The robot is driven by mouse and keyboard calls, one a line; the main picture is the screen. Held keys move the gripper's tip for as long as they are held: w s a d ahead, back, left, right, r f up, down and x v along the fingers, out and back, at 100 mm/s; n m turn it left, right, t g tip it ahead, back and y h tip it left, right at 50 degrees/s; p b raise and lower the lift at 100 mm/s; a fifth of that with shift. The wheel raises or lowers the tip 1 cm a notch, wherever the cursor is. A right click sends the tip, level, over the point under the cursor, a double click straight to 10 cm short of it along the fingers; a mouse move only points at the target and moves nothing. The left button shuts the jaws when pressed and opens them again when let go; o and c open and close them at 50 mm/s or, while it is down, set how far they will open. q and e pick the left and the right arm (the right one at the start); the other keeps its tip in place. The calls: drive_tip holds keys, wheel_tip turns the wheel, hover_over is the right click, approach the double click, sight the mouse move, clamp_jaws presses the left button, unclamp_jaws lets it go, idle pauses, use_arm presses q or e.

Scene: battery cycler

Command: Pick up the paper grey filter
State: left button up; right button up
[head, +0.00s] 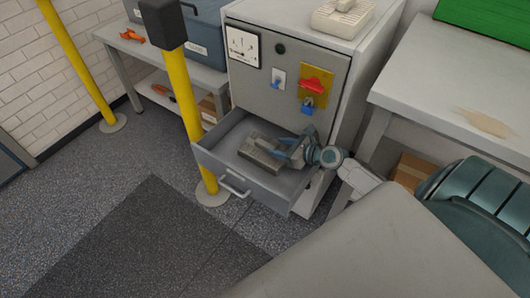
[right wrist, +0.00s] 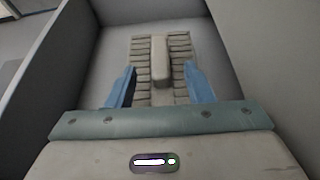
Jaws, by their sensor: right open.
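A grey ridged filter block (head: 262,151) with a raised bar along its middle lies in the open drawer (head: 228,170). In the right wrist view the filter block (right wrist: 160,60) is straight ahead, its bar between my finger lines. My right gripper (head: 283,153) is open and reaches into the drawer from the right, at the block's right end. In the right wrist view its blue fingers (right wrist: 159,72) stand on either side of the bar. I cannot tell whether they touch the block. A paler, cream ridged block (head: 342,18) lies on top of the cabinet. My left gripper is out of view.
The drawer walls (right wrist: 60,65) rise close around my right gripper. The cabinet front (head: 270,85) carries a dial, a red switch and a blue padlock. A yellow post (head: 186,110) stands by the drawer's left. A worktop (head: 450,90) is at right.

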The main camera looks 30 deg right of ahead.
sight(267, 145)
drive_tip(key=b+x, duration=0.1)
drive_tip(key=x, duration=0.4)
drive_tip(key=shift+w+a+f, duration=0.1)
clamp_jaws()
